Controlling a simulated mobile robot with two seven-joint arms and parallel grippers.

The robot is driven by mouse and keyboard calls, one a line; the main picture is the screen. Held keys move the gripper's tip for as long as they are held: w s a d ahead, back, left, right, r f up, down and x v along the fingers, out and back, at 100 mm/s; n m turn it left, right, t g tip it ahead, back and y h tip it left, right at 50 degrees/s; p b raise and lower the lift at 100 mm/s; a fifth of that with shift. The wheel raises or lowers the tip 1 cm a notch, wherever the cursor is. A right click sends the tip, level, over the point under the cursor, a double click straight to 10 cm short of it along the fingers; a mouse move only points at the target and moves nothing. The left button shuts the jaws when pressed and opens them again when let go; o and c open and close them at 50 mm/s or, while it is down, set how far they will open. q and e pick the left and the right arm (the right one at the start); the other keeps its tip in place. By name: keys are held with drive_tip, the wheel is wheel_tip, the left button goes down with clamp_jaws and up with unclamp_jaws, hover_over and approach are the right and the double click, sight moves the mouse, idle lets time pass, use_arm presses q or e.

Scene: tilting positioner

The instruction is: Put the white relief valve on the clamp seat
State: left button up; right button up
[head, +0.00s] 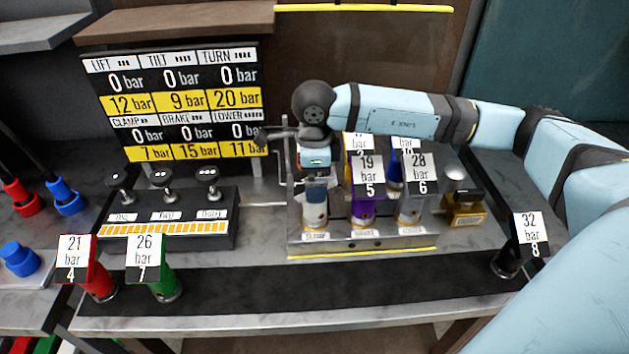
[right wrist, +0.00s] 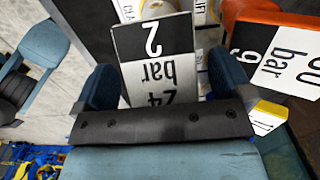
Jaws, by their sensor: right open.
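My right gripper (head: 315,178) reaches down over the front left place of the rack, whose front label appears to read clamp; this clamp seat (head: 316,237) is mostly covered. A pale, whitish valve body (head: 315,212) stands there below the gripper, its top hidden. In the right wrist view my open fingers (right wrist: 165,88) flank an upside-down tag (right wrist: 155,60) reading 24 bar, 2. The valve under that tag is mostly hidden. Another pale valve (head: 411,209), tagged 28 bar, 6, stands front right in the rack. I cannot tell surely which is the white relief valve. My left gripper is out of view.
A purple valve (head: 364,212) stands between the pale ones, with more valves behind. An orange valve (right wrist: 265,15) is close beside my fingers. Red (head: 100,283), green (head: 165,284) and black (head: 506,262) valves stand along the front mat. A lever box (head: 165,225) is left of the rack.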

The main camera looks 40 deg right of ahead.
wheel_tip(320, 180, up, 10)
drive_tip(key=shift+f, duration=0.2)
drive_tip(key=shift+r, duration=0.35)
